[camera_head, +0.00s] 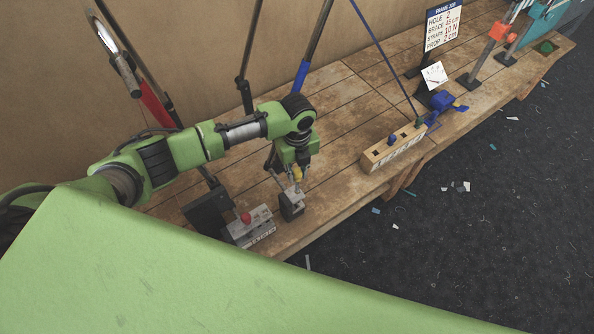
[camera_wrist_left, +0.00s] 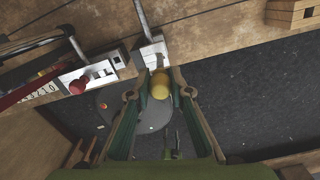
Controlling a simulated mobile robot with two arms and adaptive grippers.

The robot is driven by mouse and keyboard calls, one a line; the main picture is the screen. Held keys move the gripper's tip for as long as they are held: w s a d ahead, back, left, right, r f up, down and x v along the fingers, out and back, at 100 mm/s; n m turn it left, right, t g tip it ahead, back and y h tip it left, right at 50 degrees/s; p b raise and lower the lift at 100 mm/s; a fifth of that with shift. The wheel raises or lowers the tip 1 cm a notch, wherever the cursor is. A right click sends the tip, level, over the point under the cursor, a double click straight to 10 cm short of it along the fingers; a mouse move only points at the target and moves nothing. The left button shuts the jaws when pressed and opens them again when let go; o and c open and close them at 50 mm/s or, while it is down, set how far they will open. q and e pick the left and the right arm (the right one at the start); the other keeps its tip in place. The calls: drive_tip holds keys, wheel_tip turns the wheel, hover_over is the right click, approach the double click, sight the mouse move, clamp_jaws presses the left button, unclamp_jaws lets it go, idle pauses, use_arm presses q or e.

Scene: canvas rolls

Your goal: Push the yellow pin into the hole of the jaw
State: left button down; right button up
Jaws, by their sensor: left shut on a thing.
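My left gripper (camera_head: 296,182) points down over the front part of the workbench and is shut on the yellow pin (camera_head: 297,173). In the left wrist view the yellow pin (camera_wrist_left: 160,84) sits between the two fingertips (camera_wrist_left: 160,94). A small grey-and-dark block, which looks like the jaw (camera_head: 291,206), stands on the bench just below the pin. It also shows as a pale block (camera_wrist_left: 153,53) in the left wrist view, close to the pin's end. Its hole is not clear, and I cannot tell whether the pin touches it. My right gripper is not in view.
A grey box with a red knob (camera_head: 246,218) stands left of the jaw. A wooden block with holes (camera_head: 380,160) holds a blue pin (camera_head: 392,140) to the right. Tall poles stand behind my arm. A sign (camera_head: 443,28) reads "HOLE 2". The bench's front edge is near.

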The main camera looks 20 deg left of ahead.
sight(297, 186)
use_arm(q)
drive_tip(key=shift+f+b, duration=2.6)
drive_tip(key=shift+f, duration=1.4)
drive_tip(key=c, duration=1.8)
unclamp_jaws()
drive_tip(key=shift+o, duration=0.2)
wheel_tip(297, 186, up, 12)
drive_tip(key=shift+s, duration=0.1)
